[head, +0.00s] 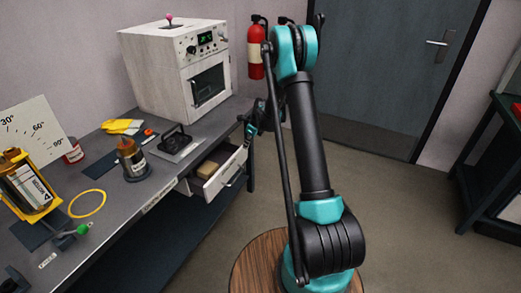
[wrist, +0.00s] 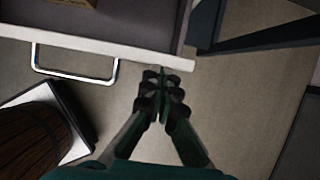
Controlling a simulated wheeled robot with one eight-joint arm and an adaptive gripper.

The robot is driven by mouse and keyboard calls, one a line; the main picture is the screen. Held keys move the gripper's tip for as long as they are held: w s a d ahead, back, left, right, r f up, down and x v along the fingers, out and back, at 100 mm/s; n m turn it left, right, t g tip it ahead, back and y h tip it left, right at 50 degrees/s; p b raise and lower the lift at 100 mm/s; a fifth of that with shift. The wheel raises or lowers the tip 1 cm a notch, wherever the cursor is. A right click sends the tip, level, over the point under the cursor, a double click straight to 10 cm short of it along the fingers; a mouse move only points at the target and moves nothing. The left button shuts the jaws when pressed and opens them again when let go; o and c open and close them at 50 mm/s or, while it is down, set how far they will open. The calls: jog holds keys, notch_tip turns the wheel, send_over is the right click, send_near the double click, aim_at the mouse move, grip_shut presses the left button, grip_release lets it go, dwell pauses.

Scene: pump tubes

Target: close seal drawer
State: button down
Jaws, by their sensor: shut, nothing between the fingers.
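The seal drawer (head: 222,181) is pulled out from under the bench top, with a tan block (head: 208,169) inside it. Its pale front panel and metal handle (head: 233,178) face the room. In the wrist view the drawer front (wrist: 90,45) crosses the top left, with the handle (wrist: 75,78) below it. My gripper (wrist: 165,78) is shut and empty, its fingertips close to the right end of the drawer front. I cannot tell whether they touch it. In the head view my gripper (head: 250,128) is small and partly hidden by my arm, near the drawer's far end.
The bench (head: 125,195) holds a white oven-like machine (head: 180,68), a brown bottle (head: 132,160), yellow gloves (head: 121,126) and a yellow ring (head: 87,204). A bench leg (head: 251,170) stands just beyond the drawer. A fire extinguisher (head: 256,50) hangs on the wall. The floor before the door is clear.

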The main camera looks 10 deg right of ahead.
jog(key=w+a, duration=0.5)
jog(key=a, duration=0.2)
jog(key=shift+w+a, duration=0.25)
jog(key=shift+a, duration=0.1)
